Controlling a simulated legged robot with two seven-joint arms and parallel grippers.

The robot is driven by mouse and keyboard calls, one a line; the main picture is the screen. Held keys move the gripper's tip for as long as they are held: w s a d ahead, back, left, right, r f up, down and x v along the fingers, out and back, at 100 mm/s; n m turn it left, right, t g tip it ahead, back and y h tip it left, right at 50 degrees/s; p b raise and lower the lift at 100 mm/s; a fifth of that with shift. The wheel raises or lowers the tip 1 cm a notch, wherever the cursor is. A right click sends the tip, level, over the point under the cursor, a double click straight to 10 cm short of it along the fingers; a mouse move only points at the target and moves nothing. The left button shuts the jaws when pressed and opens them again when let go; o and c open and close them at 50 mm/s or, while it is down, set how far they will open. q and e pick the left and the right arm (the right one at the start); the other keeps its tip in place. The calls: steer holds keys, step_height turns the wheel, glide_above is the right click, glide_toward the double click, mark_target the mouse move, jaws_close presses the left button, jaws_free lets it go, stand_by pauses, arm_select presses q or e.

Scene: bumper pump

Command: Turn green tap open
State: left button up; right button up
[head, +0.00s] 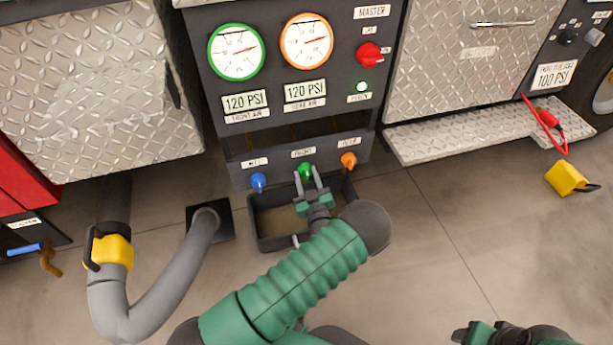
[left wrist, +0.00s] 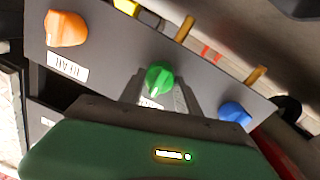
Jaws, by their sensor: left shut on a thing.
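The green tap (head: 305,171) is on the lower front of the dark pump panel, between the blue and orange taps. My left gripper (head: 311,182) reaches up to it, with its two fingers on either side of the knob, shut on it. In the left wrist view the green tap (left wrist: 159,78) shows between the grey fingers of my left gripper (left wrist: 158,88), which partly hide its label. My right gripper (head: 474,332) is at the bottom right edge, away from the panel; its finger opening is not clear.
The blue tap (head: 259,181) and the orange tap (head: 348,159) flank the green one closely. A dark open bin (head: 262,243) sits below on the floor. Two gauges (head: 236,52) and a red master knob (head: 369,54) are above. A grey hose (head: 172,285) lies left.

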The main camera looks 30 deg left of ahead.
arm_select(q)
jaws_close()
steer(key=m+p, duration=0.2)
steer(key=m, duration=0.3)
steer(key=m+g+p, duration=0.1)
steer(key=m, duration=0.5)
steer(key=m+p, duration=0.2)
steer(key=m, duration=0.4)
steer(key=shift+w+d+p, duration=0.25)
steer(key=shift+d+p, duration=0.1)
steer(key=shift+f+m, duration=0.1)
steer(key=shift+m, duration=0.2)
